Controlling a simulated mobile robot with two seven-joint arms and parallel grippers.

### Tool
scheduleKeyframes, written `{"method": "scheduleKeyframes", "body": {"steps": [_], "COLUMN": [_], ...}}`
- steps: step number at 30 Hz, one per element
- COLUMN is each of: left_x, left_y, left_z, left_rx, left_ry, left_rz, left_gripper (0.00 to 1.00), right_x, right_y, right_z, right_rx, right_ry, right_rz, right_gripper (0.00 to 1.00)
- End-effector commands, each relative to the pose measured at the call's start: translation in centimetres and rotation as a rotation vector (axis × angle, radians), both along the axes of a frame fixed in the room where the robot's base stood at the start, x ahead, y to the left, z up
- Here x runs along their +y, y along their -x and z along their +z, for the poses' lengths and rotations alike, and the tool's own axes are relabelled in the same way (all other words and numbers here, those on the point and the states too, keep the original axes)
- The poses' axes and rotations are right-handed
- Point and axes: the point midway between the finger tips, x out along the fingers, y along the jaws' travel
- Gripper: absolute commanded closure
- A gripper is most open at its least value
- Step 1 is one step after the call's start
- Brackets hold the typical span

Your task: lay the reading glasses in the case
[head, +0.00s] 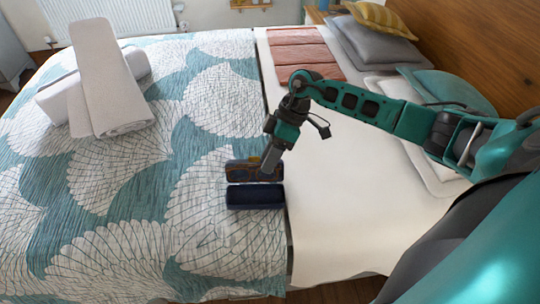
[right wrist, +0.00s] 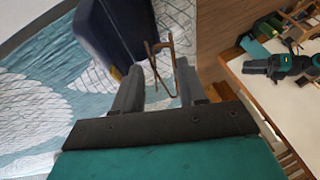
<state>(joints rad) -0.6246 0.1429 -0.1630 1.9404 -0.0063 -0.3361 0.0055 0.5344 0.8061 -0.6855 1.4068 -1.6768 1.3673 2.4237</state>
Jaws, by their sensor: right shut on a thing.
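The dark navy case (head: 255,197) lies on the patterned bedspread near the bed's front edge. A darker patterned part (head: 238,171) stands directly behind it; I cannot tell whether it is the raised lid. My right gripper (head: 270,160) points down over that back part. In the right wrist view, brown thin-framed reading glasses (right wrist: 160,62) sit between the two fingertips (right wrist: 160,85), held by them. The navy case (right wrist: 118,35) shows just beyond the glasses, at upper left. The glasses are not clear in the head view. My left gripper is out of view.
Rolled and folded white towels (head: 105,90) lie on the bedspread at left. A pinkish folded blanket (head: 300,52) and cushions (head: 375,40) lie at the far right. Plain white bedding right of the case is clear. A wooden headboard (head: 480,50) stands at right.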

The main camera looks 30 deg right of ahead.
Motion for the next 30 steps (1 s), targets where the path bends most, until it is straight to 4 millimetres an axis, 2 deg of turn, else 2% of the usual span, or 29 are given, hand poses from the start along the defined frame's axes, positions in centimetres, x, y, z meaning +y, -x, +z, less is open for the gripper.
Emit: {"method": "scheduleKeyframes", "body": {"steps": [2, 30], "left_x": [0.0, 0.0], "left_y": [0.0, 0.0], "left_z": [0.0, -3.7], "left_rx": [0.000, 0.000], "left_ry": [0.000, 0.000], "left_rz": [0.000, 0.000], "left_gripper": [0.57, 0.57], "right_x": [-0.3, -0.1], "right_y": [0.1, 0.0], "right_z": [0.1, -7.2], "right_rx": [-0.010, -0.010], "right_ry": [-0.011, -0.012], "right_rz": [-0.004, -0.003], "right_gripper": [1.00, 1.00]}}
